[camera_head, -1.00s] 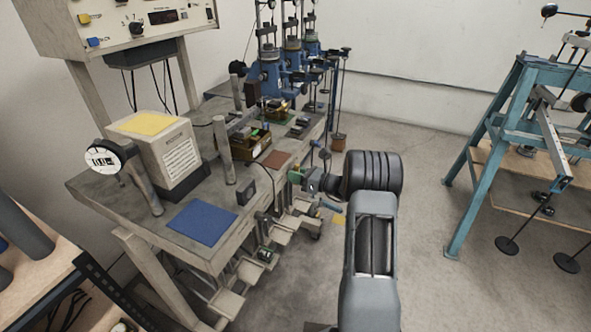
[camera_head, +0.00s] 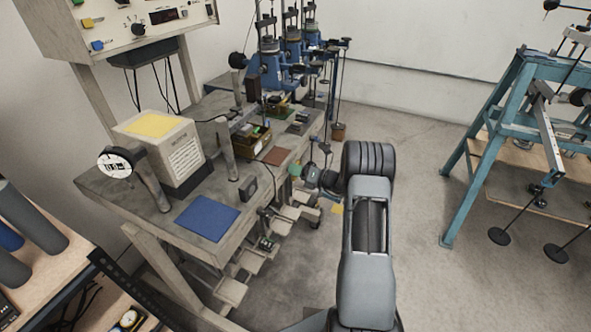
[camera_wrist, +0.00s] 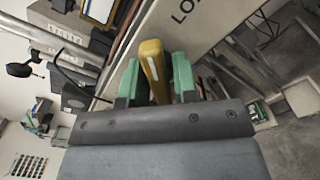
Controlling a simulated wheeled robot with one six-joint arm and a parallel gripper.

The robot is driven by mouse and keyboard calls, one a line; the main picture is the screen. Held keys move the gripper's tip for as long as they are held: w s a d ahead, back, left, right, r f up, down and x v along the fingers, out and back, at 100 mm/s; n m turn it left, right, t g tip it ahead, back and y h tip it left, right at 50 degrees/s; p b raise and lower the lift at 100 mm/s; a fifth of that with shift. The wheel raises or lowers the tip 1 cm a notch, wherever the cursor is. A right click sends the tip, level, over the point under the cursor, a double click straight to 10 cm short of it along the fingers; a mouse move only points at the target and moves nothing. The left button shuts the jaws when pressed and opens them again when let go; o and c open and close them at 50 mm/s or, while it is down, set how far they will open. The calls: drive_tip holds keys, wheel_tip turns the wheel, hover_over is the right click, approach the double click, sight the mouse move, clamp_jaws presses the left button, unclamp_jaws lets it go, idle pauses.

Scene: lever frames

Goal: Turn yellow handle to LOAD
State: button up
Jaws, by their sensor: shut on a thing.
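The yellow handle (camera_wrist: 153,62) stands between the two green fingers of my gripper (camera_wrist: 157,82) in the wrist view. The fingers are shut on it, one on each side. The letters "LO" show on a pale panel (camera_wrist: 190,22) at the top right of the handle; the rest of the word is cut off. In the head view my gripper (camera_head: 299,172) is at the bench's right side, partly hidden by my wrist. The handle cannot be made out there.
The grey bench (camera_head: 110,188) holds a box with a yellow top (camera_head: 155,124), a round dial gauge (camera_head: 115,163) and a blue mat (camera_head: 207,217). Blue machines (camera_head: 272,65) stand at its far end. A teal frame (camera_head: 465,170) stands at right. Floor between is clear.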

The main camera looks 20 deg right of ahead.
idle(0.4)
drive_tip(key=o, duration=0.7)
drive_tip(key=shift+s+d, duration=0.1)
drive_tip(key=b+v, duration=0.1)
drive_tip(key=v, duration=1.2)
drive_tip(key=shift+s+d+b, duration=0.2)
drive_tip(key=shift+s+b, duration=0.15)
drive_tip(key=shift+b, duration=0.05)
